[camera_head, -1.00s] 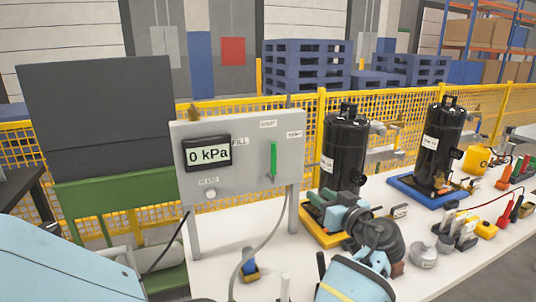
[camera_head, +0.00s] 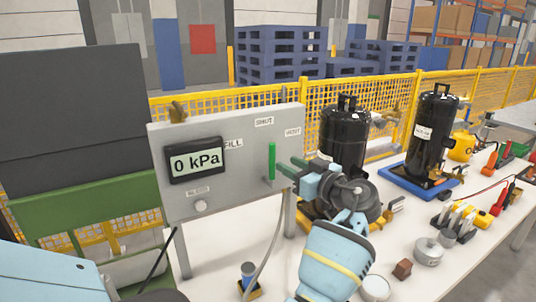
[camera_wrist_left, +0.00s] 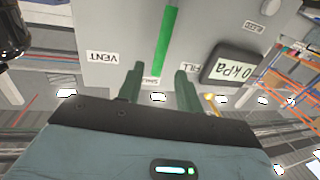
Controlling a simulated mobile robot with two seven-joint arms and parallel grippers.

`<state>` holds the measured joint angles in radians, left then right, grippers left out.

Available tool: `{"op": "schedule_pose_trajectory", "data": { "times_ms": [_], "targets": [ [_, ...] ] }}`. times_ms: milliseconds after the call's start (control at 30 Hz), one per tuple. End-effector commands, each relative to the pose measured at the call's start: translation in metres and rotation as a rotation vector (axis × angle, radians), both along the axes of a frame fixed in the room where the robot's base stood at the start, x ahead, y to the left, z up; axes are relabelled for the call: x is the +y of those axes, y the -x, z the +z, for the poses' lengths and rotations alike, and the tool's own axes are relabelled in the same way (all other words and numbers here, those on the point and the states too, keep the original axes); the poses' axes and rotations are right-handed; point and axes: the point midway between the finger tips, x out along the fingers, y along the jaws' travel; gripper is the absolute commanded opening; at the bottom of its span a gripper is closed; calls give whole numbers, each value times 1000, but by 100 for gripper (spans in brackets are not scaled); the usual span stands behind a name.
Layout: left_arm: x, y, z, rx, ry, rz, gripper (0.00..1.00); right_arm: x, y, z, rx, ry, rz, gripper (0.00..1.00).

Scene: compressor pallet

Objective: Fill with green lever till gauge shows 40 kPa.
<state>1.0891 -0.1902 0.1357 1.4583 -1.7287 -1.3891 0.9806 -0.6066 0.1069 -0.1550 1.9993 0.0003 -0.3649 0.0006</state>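A grey panel (camera_head: 225,120) stands on the table and carries a gauge (camera_head: 195,160) reading 0 kPa. The green lever (camera_head: 271,160) is upright, its tip toward the SHUT label (camera_head: 264,121). The FILL label (camera_head: 233,143) is left of it and the VENT label (camera_head: 293,132) right. My left gripper (camera_head: 285,169) is at the panel, just right of the lever in the head view. In the left wrist view its fingers (camera_wrist_left: 160,76) are open, with the lever (camera_wrist_left: 167,40) showing between them and gaps on both sides; contact cannot be told. My right gripper is not in view.
Two black tanks (camera_head: 433,135) stand right of the panel, one partly behind my left wrist. Small parts and a yellow block (camera_head: 481,219) lie on the right of the table. A yellow fence (camera_head: 385,100) runs behind.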

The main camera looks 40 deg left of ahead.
Motion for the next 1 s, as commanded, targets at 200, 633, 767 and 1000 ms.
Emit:
{"op": "schedule_pose_trajectory", "data": {
  "times_ms": [200,633,767,1000],
  "targets": [
    [9,-1,2,0,-1,1,36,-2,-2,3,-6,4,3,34],
    [68,-6,3,-2,-1,0,36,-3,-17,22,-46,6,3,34],
    [76,-6,1,0,0,0,36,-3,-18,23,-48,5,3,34],
    [78,-7,0,1,0,-1,36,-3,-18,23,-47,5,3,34]
  ]
}}
